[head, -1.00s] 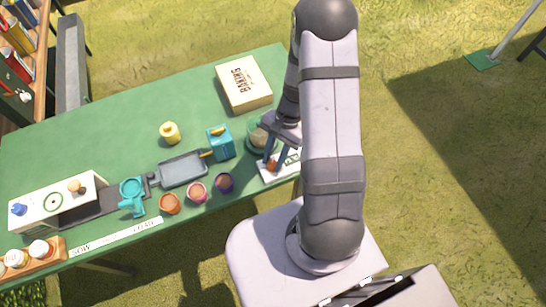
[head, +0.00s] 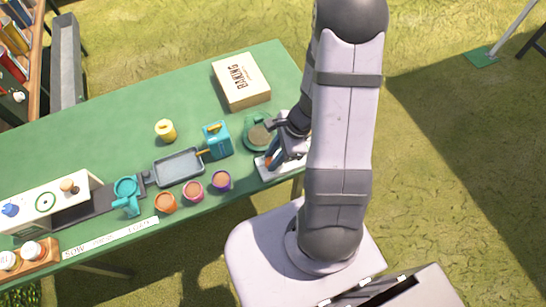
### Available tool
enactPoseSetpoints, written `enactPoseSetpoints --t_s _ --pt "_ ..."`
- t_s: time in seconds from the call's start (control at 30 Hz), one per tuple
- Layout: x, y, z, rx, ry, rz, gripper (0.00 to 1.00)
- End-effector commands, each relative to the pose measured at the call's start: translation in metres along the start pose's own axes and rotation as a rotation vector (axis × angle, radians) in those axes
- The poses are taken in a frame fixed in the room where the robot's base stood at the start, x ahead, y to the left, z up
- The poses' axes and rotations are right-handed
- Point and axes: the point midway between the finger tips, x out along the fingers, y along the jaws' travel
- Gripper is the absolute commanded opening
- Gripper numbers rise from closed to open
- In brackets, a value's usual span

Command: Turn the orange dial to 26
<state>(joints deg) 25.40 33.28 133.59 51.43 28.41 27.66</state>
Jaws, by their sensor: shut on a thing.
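The orange dial (head: 268,159) sits on a white panel (head: 267,174) at the right end of the green table's near edge. Only a small orange part of it shows. My gripper (head: 273,161) is over the panel, pointing down, with its fingers shut on the dial. The fingers and my arm cover most of the dial and part of the panel. The dial's pointer and the numbers around it cannot be read.
A baking box (head: 241,84) is behind.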

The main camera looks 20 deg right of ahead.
Motion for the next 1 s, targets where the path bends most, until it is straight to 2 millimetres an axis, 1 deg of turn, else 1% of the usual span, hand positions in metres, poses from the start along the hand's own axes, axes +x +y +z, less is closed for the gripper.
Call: enactPoseSetpoints --t_s 0.5,0.53,0.6,0.87,1.0 --pt "-0.0006 -0.0008 -0.0003 0.022 0.001 -0.012 0.04" --pt "-0.0005 -0.0008 -0.0003 0.022 0.001 -0.012 0.29" --pt "-0.0005 -0.0007 -0.0002 0.022 0.001 -0.011 0.45" --pt "-0.0002 0.0 0.0 0.022 0.0 -0.01 0.45" --pt "-0.0046 -0.0004 0.0002 0.021 0.0 -0.011 0.45"
